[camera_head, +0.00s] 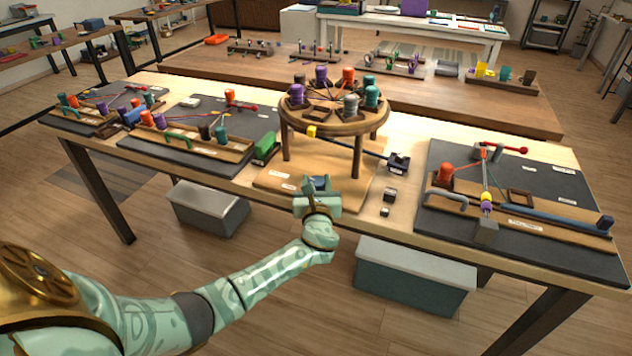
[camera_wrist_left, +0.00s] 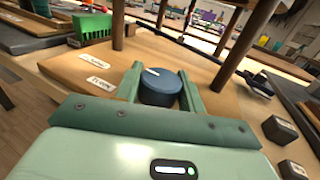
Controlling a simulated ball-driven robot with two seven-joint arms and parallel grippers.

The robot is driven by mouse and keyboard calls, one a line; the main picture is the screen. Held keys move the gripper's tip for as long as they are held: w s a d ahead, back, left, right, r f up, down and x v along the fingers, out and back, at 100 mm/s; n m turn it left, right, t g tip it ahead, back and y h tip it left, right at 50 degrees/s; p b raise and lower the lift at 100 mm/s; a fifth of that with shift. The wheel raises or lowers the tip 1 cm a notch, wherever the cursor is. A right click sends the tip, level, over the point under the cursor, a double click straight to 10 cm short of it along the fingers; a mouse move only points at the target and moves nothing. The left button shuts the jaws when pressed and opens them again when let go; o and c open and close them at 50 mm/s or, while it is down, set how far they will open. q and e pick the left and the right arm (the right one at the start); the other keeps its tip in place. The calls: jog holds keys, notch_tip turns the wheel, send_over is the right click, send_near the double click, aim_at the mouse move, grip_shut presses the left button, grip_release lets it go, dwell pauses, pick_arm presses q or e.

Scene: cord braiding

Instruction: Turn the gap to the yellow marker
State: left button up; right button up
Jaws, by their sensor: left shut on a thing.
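A round wooden braiding stand (camera_head: 333,124) stands on legs on a wooden base board (camera_head: 272,180). Several coloured bobbins, including purple (camera_head: 297,94), orange (camera_head: 348,76) and grey (camera_head: 351,105) ones, sit around its top with cords running inward. A wider bobbin-free stretch shows at the front, between purple and grey. The yellow marker (camera_head: 311,131) is at the front edge below the top. My left gripper (camera_head: 318,187) is shut on a dark blue round knob (camera_wrist_left: 160,88) with a white line, low at the base; its fingers stand on either side. My right gripper is out of view.
A green brush-like block (camera_head: 266,148) stands left of the stand. A dark rod runs right to a small black block (camera_head: 399,162). Small dark blocks (camera_head: 390,195) lie to the right. Dark boards with cord fixtures flank the stand, the right one (camera_head: 560,240) being large.

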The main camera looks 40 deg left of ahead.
pick_arm(q)
jog(key=shift+n+g+y, duration=0.3)
jog(key=shift+y, duration=0.1)
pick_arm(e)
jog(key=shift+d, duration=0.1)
pick_arm(q)
jog(key=o, duration=1)
jog(key=p+v, duration=0.4)
jog(key=v, duration=1.2)
jog(key=shift+s+d, duration=0.1)
jog(key=shift+d, duration=0.05)
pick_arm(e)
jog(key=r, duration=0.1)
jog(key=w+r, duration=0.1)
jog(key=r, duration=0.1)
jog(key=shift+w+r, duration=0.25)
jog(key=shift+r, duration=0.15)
